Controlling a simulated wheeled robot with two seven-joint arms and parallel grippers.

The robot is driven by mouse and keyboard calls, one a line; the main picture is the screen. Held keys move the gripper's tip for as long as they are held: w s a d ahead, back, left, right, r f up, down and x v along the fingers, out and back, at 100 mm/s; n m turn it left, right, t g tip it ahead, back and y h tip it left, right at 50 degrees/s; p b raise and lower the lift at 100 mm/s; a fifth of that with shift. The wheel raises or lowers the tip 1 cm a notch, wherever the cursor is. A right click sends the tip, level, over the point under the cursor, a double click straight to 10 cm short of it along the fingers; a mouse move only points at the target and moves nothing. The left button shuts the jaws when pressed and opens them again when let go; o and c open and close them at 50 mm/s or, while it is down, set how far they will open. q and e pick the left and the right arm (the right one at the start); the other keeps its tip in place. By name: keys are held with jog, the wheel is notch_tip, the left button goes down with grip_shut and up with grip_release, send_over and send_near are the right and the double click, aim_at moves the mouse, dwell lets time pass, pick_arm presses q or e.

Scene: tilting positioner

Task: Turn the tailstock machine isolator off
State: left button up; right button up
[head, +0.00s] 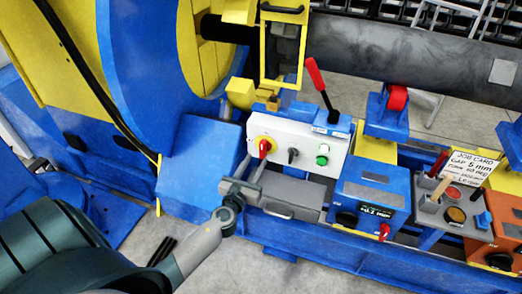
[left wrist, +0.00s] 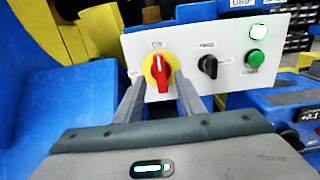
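The isolator is a red rotary handle on a yellow round plate (head: 265,146), at the left end of a white control panel (head: 310,143). In the left wrist view the red handle (left wrist: 161,76) stands about vertical, with a white mark near its top. My left gripper (head: 256,160) is open, pointing at the panel. In the left wrist view its two fingertips (left wrist: 158,84) lie one on each side of the handle, with gaps visible. I cannot tell whether the tips reach the handle's depth. My right gripper is in neither view.
A black selector (left wrist: 208,66) and a green button (left wrist: 256,58) sit right of the isolator. A red-topped lever (head: 318,80) rises behind the panel. A grey drawer-like box (head: 292,195) is below it. A blue box (head: 368,195) stands to the right.

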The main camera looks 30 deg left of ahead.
aim_at(262, 150)
pick_arm(q)
jog(key=x, duration=0.6)
jog(key=shift+w, duration=0.25)
grip_shut()
